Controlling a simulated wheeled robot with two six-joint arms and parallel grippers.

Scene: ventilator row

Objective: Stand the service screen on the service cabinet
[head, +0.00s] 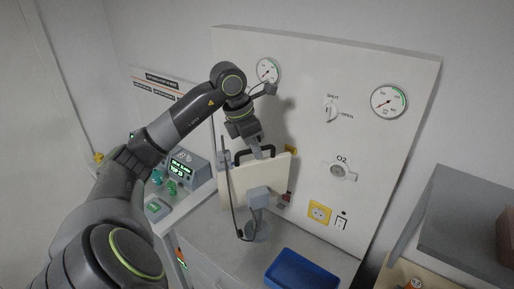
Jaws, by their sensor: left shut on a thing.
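The service screen (273,172) is a cream upright panel with a black handle (241,156) on its top edge. My left gripper (259,151) reaches down from above and is shut on this handle. The screen is over the service cabinet (213,234), whose grey top shows in front of the wall board. A grey device (258,199) on a stand is in front of the screen and hides part of its lower edge. I cannot tell whether the screen touches the cabinet top. My right gripper is not in view.
A blue tray (300,272) lies at the front right of the cabinet top. The wall board (300,120) with gauges, a switch and a yellow socket (319,212) rises behind. A monitor (187,168) stands at left, and a grey box (465,225) at right.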

